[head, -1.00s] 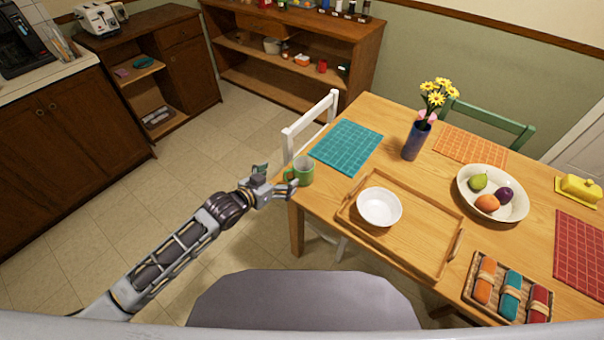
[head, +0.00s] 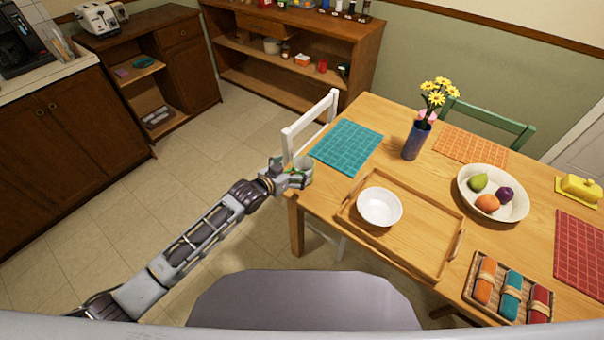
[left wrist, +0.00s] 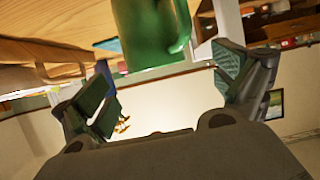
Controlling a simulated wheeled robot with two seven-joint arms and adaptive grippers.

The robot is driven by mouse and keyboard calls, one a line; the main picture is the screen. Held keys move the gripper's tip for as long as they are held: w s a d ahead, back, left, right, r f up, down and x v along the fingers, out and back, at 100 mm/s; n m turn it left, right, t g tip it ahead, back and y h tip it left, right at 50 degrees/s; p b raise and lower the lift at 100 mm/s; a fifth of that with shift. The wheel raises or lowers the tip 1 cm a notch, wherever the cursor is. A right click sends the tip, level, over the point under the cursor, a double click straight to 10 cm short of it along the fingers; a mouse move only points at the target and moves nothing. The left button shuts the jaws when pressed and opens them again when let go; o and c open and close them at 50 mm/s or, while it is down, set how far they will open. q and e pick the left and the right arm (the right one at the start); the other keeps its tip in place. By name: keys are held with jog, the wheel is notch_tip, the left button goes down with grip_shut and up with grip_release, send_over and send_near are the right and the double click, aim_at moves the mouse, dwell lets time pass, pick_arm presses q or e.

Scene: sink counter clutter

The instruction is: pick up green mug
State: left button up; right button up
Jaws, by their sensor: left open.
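The green mug (head: 306,167) stands near the left corner of the wooden table, partly hidden behind my left gripper in the head view. In the left wrist view the green mug (left wrist: 150,30) shows large at the top, with its handle on the right side. My left gripper (head: 296,174) is at the mug. In the left wrist view its two fingers (left wrist: 168,88) are spread wide, and the mug lies ahead of and between them. Contact between fingers and mug cannot be made out. My right gripper does not show.
A teal placemat (head: 346,146) lies behind the mug. A wooden tray (head: 425,255) with a white bowl (head: 379,207) is to its right. A white chair (head: 309,122) stands at the table's left edge. A vase of flowers (head: 415,140) stands farther back.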

aim_at(309, 161)
pick_arm(q)
jog(key=shift+w+d+f, duration=0.1)
jog(key=shift+w+d, duration=0.05)
jog(key=shift+w, duration=0.1)
jog(key=shift+d, duration=0.1)
jog(key=shift+x, duration=2.55)
jog(key=shift+s+d, duration=0.1)
jog(key=shift+d, duration=0.05)
jog(key=c, duration=1.3)
jog(key=shift+r, duration=5.1)
